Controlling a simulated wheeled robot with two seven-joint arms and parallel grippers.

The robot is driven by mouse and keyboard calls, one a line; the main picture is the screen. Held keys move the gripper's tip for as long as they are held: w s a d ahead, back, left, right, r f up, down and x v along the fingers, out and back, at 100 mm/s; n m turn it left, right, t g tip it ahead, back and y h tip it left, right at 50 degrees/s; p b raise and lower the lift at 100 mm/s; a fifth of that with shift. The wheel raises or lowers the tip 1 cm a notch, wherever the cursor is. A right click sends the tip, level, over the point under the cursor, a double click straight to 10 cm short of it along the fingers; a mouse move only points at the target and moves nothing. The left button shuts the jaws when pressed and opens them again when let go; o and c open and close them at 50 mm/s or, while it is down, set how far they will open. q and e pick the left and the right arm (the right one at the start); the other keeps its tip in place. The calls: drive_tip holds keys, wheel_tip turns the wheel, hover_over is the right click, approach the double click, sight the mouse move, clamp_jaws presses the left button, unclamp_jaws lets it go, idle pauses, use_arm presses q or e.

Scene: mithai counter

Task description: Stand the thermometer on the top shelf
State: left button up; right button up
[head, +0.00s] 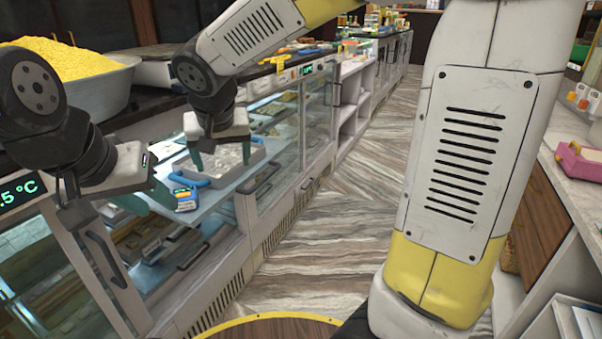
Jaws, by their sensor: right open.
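A small blue and yellow device with a little display, which looks like the thermometer (186,201), is at the front edge of the upper glass shelf (205,205) in the open display case. It appears upright; its base contact is hard to tell. My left gripper (115,204) is open in front of the case, left of the device, with one teal finger close to it. My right gripper (221,155) is open above a grey tray (253,157) of white pieces, behind and right of the device. Nothing shows between its fingers.
A blue handle (184,180) lies by the tray, just behind the device. Lower shelves hold trays (140,240). A metal bowl (105,95) of yellow sweets stands on the counter top. The striped floor (320,225) is clear; another counter (575,150) stands right.

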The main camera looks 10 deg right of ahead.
drive_tip(key=s+d+r+y, duration=0.1)
drive_tip(key=s+d, duration=1.4)
drive_tip(key=d, duration=0.3)
drive_tip(key=shift+s+r+y, duration=0.25)
drive_tip(key=shift+s+y, duration=0.05)
drive_tip(key=shift+s, duration=0.05)
drive_tip(key=shift+c, duration=0.2)
